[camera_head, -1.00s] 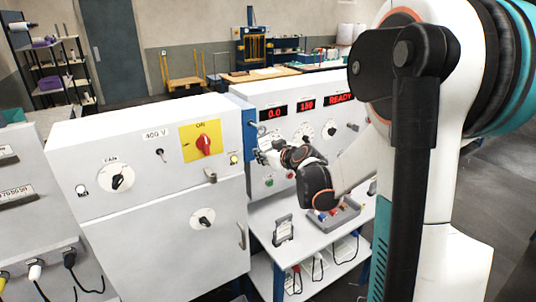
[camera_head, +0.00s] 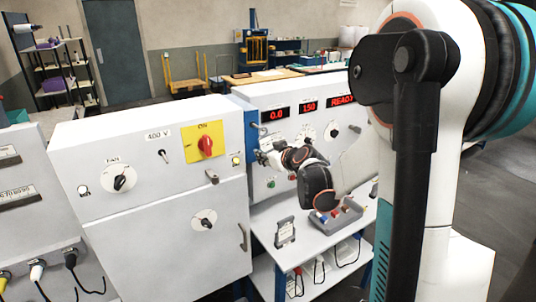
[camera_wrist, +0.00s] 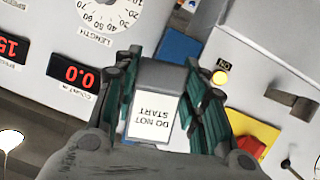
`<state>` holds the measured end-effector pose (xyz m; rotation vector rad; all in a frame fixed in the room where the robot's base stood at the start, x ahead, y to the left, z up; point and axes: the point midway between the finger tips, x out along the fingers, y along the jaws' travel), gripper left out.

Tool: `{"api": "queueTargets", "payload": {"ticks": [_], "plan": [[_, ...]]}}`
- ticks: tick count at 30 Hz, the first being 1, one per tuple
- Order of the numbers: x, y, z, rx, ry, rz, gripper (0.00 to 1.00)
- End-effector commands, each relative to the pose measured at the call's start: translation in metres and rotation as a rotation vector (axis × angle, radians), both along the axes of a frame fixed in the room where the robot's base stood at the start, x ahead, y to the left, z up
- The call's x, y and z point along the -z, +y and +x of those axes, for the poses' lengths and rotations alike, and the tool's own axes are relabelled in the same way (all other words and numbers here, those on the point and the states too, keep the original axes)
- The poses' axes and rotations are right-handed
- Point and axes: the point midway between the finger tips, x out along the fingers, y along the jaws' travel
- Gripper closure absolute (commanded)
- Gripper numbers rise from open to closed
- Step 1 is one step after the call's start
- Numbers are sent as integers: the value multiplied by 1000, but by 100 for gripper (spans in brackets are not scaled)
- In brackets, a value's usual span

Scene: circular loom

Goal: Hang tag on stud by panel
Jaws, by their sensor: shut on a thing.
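The tag is a white card (camera_wrist: 149,117) reading "DO NOT START", upside down in the wrist view. It sits between the green-padded fingers of my gripper (camera_wrist: 168,78), which is shut on it. In the head view my gripper (camera_head: 263,156) is close to the blue strip (camera_head: 251,132) between the grey cabinet and the display panel (camera_head: 303,125). The blue surface also shows beyond the fingers in the wrist view (camera_wrist: 180,46). I cannot make out the stud for certain; the gripper may hide it. The tag is too small to tell in the head view.
The grey cabinet (camera_head: 140,235) with a red switch on a yellow plate (camera_head: 205,145) and a protruding latch (camera_head: 212,176) stands left of the gripper. Below is a white bench (camera_head: 275,217) with a small framed stand (camera_head: 285,232) and a grey tray (camera_head: 350,216).

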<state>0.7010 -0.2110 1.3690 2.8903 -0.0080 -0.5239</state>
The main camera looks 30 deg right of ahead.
Motion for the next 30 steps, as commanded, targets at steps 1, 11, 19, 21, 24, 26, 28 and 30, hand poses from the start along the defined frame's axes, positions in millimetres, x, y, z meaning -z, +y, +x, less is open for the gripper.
{"api": "queueTargets", "payload": {"ticks": [1,11,19,21,24,26,28,30], "plan": [[1,0,0,0,0,0,90],[4,0,0,-1,1,-1,90],[3,0,0,-1,1,-1,38],[3,0,0,-1,1,-1,38],[3,0,0,0,1,0,38],[3,0,0,0,0,0,38],[3,0,-1,0,0,0,38],[1,0,-5,0,0,0,38]]}}
